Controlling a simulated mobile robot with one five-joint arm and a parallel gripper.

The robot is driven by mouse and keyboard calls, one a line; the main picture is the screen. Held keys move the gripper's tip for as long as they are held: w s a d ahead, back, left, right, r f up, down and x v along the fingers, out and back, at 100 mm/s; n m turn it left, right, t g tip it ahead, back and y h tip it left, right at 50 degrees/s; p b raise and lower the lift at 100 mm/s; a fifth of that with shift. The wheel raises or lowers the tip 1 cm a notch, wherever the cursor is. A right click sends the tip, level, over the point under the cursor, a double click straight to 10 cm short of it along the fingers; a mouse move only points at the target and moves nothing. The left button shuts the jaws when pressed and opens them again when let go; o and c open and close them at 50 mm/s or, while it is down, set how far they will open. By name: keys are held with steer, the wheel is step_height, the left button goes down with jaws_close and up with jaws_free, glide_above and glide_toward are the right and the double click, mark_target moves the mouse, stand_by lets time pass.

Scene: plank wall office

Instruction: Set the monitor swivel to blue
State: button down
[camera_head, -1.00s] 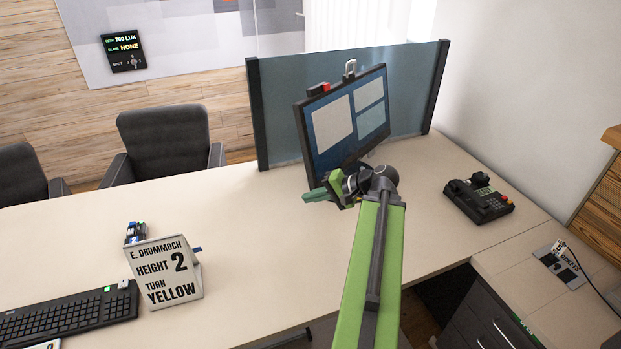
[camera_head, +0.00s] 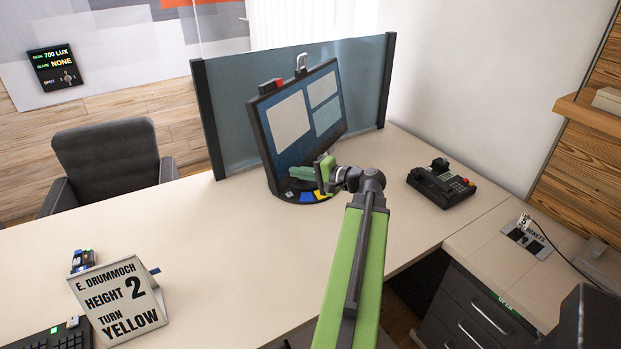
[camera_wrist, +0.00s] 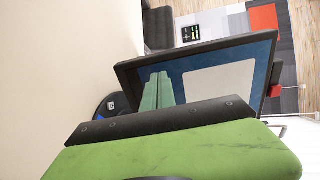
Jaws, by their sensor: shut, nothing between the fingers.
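The monitor (camera_head: 300,112) stands on the desk before a glass divider, its screen lit with pale windows. It also shows in the wrist view (camera_wrist: 220,80), close ahead and tilted in the picture. Its round dark base (camera_head: 284,194) carries coloured patches; a blue patch (camera_head: 307,197) and a yellow one show, partly behind my gripper. My gripper (camera_head: 298,172) is shut and empty, in front of the screen's lower edge. I cannot tell whether it touches the monitor.
A card (camera_head: 118,300) on the desk reads "E. Drummoch, Height 2, Turn Yellow". A keyboard (camera_head: 50,338) lies front left. The desk's middle is clear.

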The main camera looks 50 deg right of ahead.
mark_target(277, 169)
steer(key=x, duration=0.5)
steer(key=shift+w+b, duration=0.1)
steer(key=shift+b, duration=0.3)
steer(key=shift+d, duration=0.1)
